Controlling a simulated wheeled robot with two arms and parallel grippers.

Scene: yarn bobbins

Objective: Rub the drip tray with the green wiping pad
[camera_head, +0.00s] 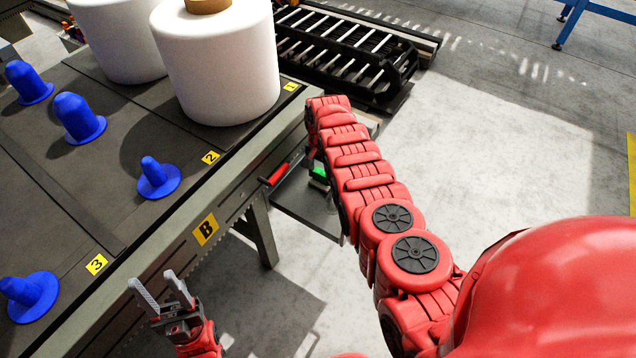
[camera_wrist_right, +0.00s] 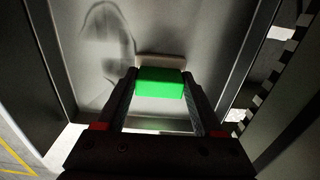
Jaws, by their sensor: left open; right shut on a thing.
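The drip tray (camera_wrist_right: 205,40) is a grey, shallow tray with raised side walls. A dark looping smear (camera_wrist_right: 88,45) marks its surface at the upper left in the right wrist view. In the head view the tray (camera_head: 305,208) shows low beside the table, partly covered by my right arm. My right gripper (camera_wrist_right: 160,84) is shut on the green wiping pad (camera_wrist_right: 160,86), which has a pale strip along its far side. The pad is over the tray; I cannot tell whether it touches. A bit of green pad (camera_head: 319,173) shows in the head view. My left gripper (camera_head: 160,284) is open and empty near the table's front edge.
The table (camera_head: 205,235) carries several blue bobbin holders (camera_head: 80,120) and two large white yarn bobbins (camera_head: 220,65). A red-handled item (camera_head: 280,174) is at the table's side by the tray. A black slatted rack (camera_head: 345,45) stands behind.

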